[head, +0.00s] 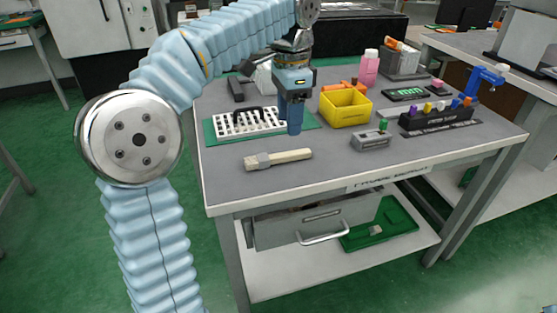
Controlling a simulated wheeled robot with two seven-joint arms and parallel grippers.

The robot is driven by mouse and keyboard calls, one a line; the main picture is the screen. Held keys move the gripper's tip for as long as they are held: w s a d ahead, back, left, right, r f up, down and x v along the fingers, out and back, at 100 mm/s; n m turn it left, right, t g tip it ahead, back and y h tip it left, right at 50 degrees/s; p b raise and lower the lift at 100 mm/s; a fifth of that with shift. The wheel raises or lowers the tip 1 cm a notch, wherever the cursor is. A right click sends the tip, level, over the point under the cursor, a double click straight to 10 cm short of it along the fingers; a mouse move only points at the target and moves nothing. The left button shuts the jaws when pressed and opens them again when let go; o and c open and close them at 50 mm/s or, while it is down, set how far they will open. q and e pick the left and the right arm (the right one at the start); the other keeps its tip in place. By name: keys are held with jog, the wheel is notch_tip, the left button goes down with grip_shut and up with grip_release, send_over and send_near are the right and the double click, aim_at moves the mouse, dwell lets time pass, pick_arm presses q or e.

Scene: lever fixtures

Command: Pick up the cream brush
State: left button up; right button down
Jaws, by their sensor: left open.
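The cream brush (278,159) lies flat near the front left of the grey table (330,168), its handle pointing right and its wider head at the left. My left arm comes in from the left and reaches over the table. My left gripper (294,128) points down above the table, a little behind the brush and apart from it. It is open, though its fingers show nearly edge-on. Nothing shows between them. My right gripper is not in view.
A white slotted rack (240,123) on a green mat stands left of my gripper. A yellow bin (345,108), a small grey box with a green knob (371,140) and a black rack of coloured pieces (437,118) stand to the right. The table front around the brush is clear.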

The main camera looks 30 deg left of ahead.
aim_at(289, 153)
pick_arm(q)
notch_tip(289, 153, down, 8)
jog(key=shift+d+f+b, duration=0.1)
jog(key=shift+d+b, duration=0.05)
jog(key=shift+b, duration=0.55)
grip_shut()
